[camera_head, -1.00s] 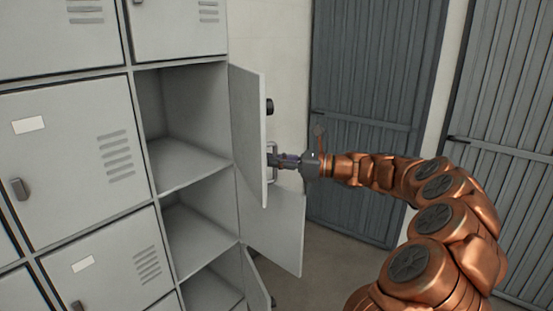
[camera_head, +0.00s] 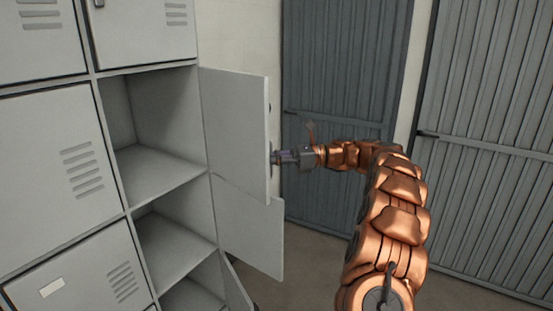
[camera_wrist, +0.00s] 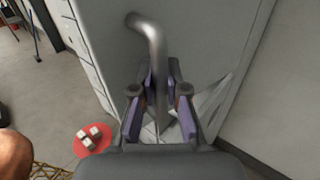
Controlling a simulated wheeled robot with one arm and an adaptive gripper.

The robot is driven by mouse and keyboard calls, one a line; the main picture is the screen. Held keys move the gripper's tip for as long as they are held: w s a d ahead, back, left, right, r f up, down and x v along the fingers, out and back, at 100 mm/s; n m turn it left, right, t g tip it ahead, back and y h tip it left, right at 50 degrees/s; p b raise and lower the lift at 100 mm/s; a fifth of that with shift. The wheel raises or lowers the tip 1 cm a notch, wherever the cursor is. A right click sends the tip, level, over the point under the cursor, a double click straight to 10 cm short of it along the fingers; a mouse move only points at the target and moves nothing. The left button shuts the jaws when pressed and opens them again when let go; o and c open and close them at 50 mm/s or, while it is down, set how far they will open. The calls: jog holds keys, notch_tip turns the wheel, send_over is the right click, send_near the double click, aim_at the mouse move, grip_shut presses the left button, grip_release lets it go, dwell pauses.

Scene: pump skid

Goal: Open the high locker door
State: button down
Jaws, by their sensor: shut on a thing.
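The high locker door (camera_head: 238,130) is a light grey panel, swung wide open from the upper open compartment (camera_head: 155,130), whose empty shelf shows. My gripper (camera_head: 276,157) is at the outer face of this door, near its free edge. In the wrist view, the door's bent grey bar handle (camera_wrist: 155,55) runs down between the fingers of my gripper (camera_wrist: 159,95), which are shut on it. In the head view the door hides the handle and the fingertips.
A lower locker door (camera_head: 250,228) hangs open below, and another stands ajar beneath it. Closed lockers (camera_head: 55,160) fill the left. Grey ribbed doors (camera_head: 340,110) stand behind my arm. A red disc (camera_wrist: 92,140) with pale blocks lies below in the wrist view.

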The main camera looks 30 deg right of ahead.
jog(key=shift+w+d+g, duration=0.2)
jog(key=shift+d+g, duration=0.05)
jog(key=shift+g, duration=0.05)
jog(key=shift+d, duration=0.1)
dwell(0.3)
jog(key=c, duration=1.2)
grip_release()
jog(key=shift+d, duration=0.2)
jog(key=shift+v, duration=2.35)
